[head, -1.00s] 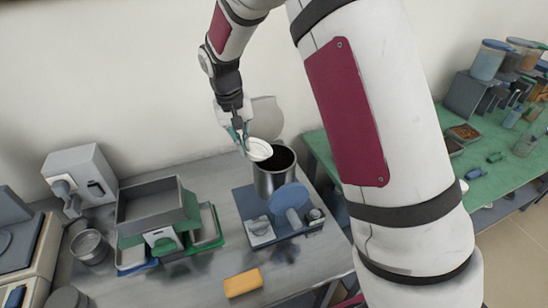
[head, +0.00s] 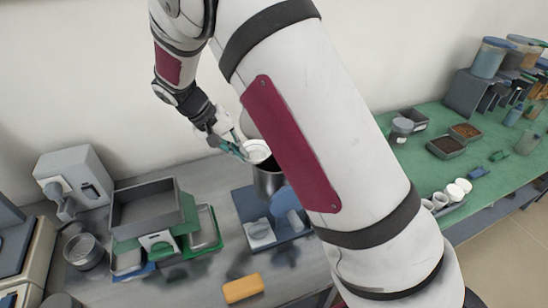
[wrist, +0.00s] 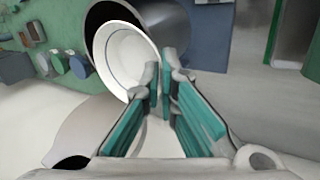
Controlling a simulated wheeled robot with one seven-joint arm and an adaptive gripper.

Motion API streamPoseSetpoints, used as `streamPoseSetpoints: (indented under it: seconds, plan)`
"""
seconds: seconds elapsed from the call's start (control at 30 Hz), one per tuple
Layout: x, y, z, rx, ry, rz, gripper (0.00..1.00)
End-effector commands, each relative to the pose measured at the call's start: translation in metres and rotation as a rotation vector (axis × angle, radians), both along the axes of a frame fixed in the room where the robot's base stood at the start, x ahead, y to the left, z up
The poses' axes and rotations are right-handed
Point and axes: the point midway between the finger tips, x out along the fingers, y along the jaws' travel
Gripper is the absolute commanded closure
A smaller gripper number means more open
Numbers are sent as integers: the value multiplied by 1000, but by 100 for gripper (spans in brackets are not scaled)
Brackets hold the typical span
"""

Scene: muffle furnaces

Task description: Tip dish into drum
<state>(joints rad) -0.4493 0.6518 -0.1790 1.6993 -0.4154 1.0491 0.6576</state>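The white dish (head: 257,151) is at the mouth of the metal drum (head: 268,184), tilted at the near upper-left rim. My gripper (head: 241,150) is shut on the dish's edge, coming from the upper left. In the wrist view the fingertips (wrist: 162,82) pinch the rim of the dish (wrist: 128,60), and its hollow faces the camera. The drum's dark opening (wrist: 165,22) lies behind the dish. I cannot see any contents in the dish or pouring out. My arm covers the drum's right side in the head view.
The drum stands on a blue base (head: 250,205) on the metal bench. A grey tray on a green stand (head: 150,205) is to its left, and a yellow block (head: 243,288) lies in front. A green table (head: 480,165) with cups and trays is at right.

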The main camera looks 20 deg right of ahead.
Motion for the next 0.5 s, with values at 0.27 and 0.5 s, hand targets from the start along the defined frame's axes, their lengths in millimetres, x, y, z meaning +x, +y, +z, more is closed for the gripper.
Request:
streamPoseSetpoints:
  seconds: [0.27,0.5]
  plan:
    - [0,0,7,2,-2,1,100]
    - [0,0,24,2,-2,0,100]
